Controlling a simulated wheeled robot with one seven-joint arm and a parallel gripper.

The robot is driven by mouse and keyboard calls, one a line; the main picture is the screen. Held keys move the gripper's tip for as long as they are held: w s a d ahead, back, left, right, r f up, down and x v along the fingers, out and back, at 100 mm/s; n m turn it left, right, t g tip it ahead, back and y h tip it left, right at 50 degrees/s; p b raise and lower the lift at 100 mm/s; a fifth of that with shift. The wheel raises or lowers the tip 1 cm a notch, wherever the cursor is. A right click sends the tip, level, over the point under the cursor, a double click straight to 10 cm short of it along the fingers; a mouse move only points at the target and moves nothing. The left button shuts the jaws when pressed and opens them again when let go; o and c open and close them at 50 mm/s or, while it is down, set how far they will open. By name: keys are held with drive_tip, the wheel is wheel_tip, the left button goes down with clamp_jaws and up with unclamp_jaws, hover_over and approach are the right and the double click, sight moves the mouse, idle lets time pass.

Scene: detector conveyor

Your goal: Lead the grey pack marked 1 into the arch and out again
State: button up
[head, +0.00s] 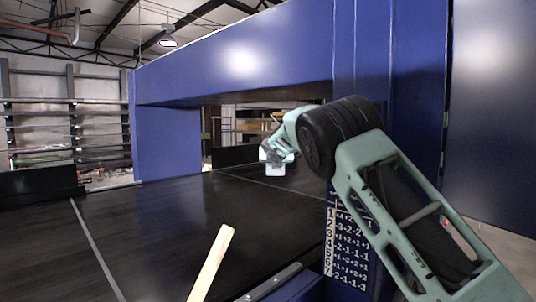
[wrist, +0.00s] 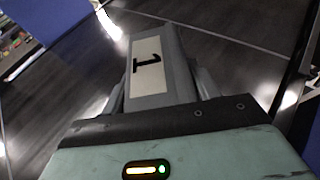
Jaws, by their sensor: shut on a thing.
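The grey pack marked 1 (wrist: 155,65) is between the fingers of my gripper (wrist: 160,88) in the wrist view, its white label with a black 1 facing the camera. In the head view, my gripper (head: 276,150) shows small at the end of my arm, with the pale pack (head: 275,169) below it. The blue arch (head: 240,60) spans the black conveyor belt (head: 150,225). The pack shows within the arch opening, over the belt; how deep it is, and whether it touches the belt, I cannot tell.
A pale wooden bar (head: 212,262) stands up at the near edge of the belt. A number chart (head: 347,245) is on the blue face beside my arm. The arch's right post (head: 418,100) is close to my arm. The near left belt is clear.

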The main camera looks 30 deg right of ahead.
drive_tip(key=d+p, duration=0.2)
drive_tip(key=w+d, duration=0.1)
drive_tip(key=shift+r+p, duration=0.25)
drive_tip(key=shift+p, duration=0.15)
drive_tip(key=b, duration=0.1)
drive_tip(key=a+b, duration=0.2)
drive_tip(key=shift+s+a+f+b, duration=0.25)
drive_tip(key=shift+s+f+b, duration=0.05)
drive_tip(key=shift+s+f, duration=0.1)
drive_tip(key=s+a+b, duration=0.4)
drive_tip(key=a, duration=0.7)
drive_tip(key=s+a+b, duration=0.4)
drive_tip(key=a, duration=0.8)
drive_tip(key=s+a+b, duration=0.4)
drive_tip(key=a, duration=0.8)
drive_tip(key=shift+s+r, duration=0.2)
drive_tip(key=shift+s, duration=0.2)
